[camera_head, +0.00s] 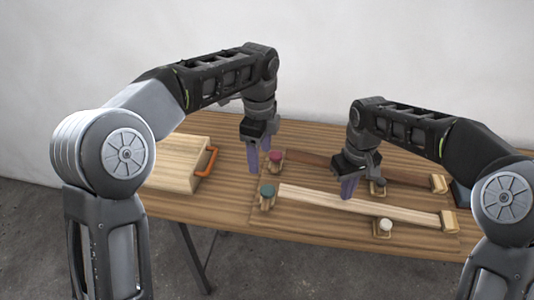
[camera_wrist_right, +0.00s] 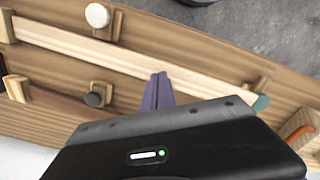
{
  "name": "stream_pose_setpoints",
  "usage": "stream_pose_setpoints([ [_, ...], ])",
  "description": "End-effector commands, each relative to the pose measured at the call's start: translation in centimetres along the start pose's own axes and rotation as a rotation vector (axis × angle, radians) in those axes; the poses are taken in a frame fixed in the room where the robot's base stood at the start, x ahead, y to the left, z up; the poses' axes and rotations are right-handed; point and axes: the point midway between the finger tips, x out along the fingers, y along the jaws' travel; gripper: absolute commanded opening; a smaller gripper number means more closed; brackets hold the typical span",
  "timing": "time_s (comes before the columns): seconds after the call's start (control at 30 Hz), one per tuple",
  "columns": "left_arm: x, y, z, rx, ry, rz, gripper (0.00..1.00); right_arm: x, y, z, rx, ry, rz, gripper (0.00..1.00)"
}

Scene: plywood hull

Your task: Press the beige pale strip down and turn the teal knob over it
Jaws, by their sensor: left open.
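The beige pale strip (camera_head: 350,206) lies across the table and also shows in the right wrist view (camera_wrist_right: 70,40). The teal knob (camera_head: 268,190) sits on a small wooden block at the strip's left end; in the right wrist view the knob (camera_wrist_right: 261,103) is partly hidden by my gripper. My left gripper (camera_head: 259,161) is open and empty, above and behind the teal knob, near the crimson knob. My right gripper (camera_head: 347,189) is shut with nothing between its fingers (camera_wrist_right: 158,90). Its tips are over the strip's middle; I cannot tell whether they touch it.
A crimson knob (camera_head: 275,156), a dark knob (camera_head: 378,184) and a white knob (camera_head: 385,225) stand on small blocks. A reddish-brown strip (camera_head: 402,176) lies behind. A wooden box (camera_head: 172,170) with an orange handle (camera_head: 208,160) is at left. The table's front edge is clear.

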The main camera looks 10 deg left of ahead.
Motion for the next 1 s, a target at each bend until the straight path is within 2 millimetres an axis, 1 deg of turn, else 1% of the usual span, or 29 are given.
stream_pose_setpoints([
  [0.03, -0.3, 0.2, -1.0, 0.021, 0.001, 0.006, 0.63, 0.0, 0.0, 0.0, 0.0, 0.0, 0.0, 0.0],
  [0.07, -0.4, 0.2, -1.4, 0.03, 0.002, 0.009, 0.63, 0.0, 0.0, 0.0, 0.0, 0.0, 0.0, 0.0],
  [0.17, -0.6, 0.4, -2.2, 0.047, 0.002, 0.015, 0.63, 0.0, 0.0, 0.0, 0.0, 0.0, 0.0, 0.0],
  [0.57, -0.4, 0.5, -2.2, 0.047, 0.003, 0.016, 0.63, 0.0, 0.0, 0.0, 0.0, 0.0, 0.0, 0.0],
  [0.67, 0.2, 0.5, -2.2, 0.047, 0.003, 0.017, 0.63, 0.0, 0.0, 0.0, 0.0, 0.0, 0.0, 0.0],
  [0.77, 1.3, 0.5, -2.2, 0.047, 0.002, 0.017, 0.63, 0.0, 0.0, 0.0, 0.0, 0.0, 0.0, 0.0],
  [0.87, 2.8, 0.6, -2.2, 0.047, 0.003, 0.019, 0.63, 0.0, 0.0, 0.0, 0.0, 0.0, 0.0, 0.0],
  [1.0, 5.3, 0.6, -2.2, 0.047, 0.002, 0.019, 0.63, 0.0, 0.0, 0.0, 0.0, 0.0, 0.0, 0.0],
])
